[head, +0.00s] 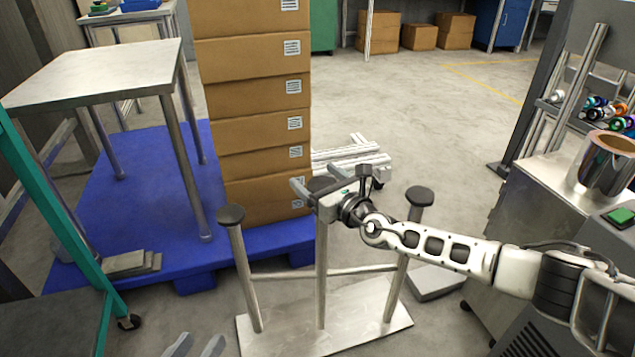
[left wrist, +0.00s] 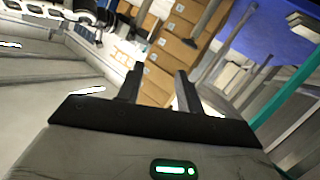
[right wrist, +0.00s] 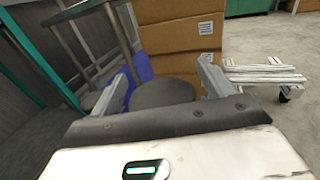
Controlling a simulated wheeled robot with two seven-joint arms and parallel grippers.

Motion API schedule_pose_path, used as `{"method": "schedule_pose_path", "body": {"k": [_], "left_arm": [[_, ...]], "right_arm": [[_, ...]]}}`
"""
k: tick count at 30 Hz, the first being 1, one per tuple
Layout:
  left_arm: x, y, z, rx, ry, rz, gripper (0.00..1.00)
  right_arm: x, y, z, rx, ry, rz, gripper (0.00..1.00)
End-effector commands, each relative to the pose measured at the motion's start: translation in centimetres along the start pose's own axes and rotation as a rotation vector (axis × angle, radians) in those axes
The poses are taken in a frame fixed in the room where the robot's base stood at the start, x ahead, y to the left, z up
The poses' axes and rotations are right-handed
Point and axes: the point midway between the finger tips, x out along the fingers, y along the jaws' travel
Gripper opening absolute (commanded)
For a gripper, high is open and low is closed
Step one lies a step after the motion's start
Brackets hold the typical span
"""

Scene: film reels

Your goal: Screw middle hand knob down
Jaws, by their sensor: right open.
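Three dark round hand knobs top metal posts on a steel base plate (head: 325,325). The middle knob (head: 321,184) is partly hidden by my right gripper (head: 334,182), which is open over it. In the right wrist view the knob (right wrist: 163,93) sits between the spread fingers; contact cannot be told. The left knob (head: 231,215) and right knob (head: 420,195) stand clear of the grippers. My left gripper (head: 196,346) is low in the head view, away from the knobs. In the left wrist view its fingers (left wrist: 160,88) are apart with nothing between them.
Stacked cardboard boxes (head: 262,130) stand on a blue pallet (head: 135,190) behind the posts. A steel table (head: 100,72) is at the left, beside a green frame (head: 62,205). A machine cabinet (head: 535,200) stands at the right. A pale wheeled dolly (head: 350,155) is behind.

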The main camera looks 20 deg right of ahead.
Motion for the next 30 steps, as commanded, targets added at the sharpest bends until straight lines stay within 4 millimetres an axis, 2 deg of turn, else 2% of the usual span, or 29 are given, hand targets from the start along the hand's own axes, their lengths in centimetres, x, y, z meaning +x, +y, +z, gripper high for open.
{"method": "schedule_pose_path", "body": {"k": [7,8,12,24,30], "left_arm": [[0.0,0.1,-0.4,-0.003,0.010,0.001,0.36],[0.0,0.1,-0.4,-0.003,0.010,0.001,0.36],[0.1,0.1,-0.3,-0.004,0.010,0.001,0.36],[-0.2,0.0,-1.0,0.033,-0.007,-0.019,0.36],[-0.4,-1.0,0.9,0.065,-0.129,-0.068,0.36]], "right_arm": [[0.1,0.1,0.1,0.000,0.000,0.001,0.81],[0.1,0.1,0.1,0.001,0.000,0.001,0.75],[0.1,0.0,0.0,0.001,0.000,0.001,0.36],[0.1,0.0,0.3,0.004,0.001,-0.050,0.36],[0.1,0.0,0.6,0.007,0.003,-0.169,0.36]]}}
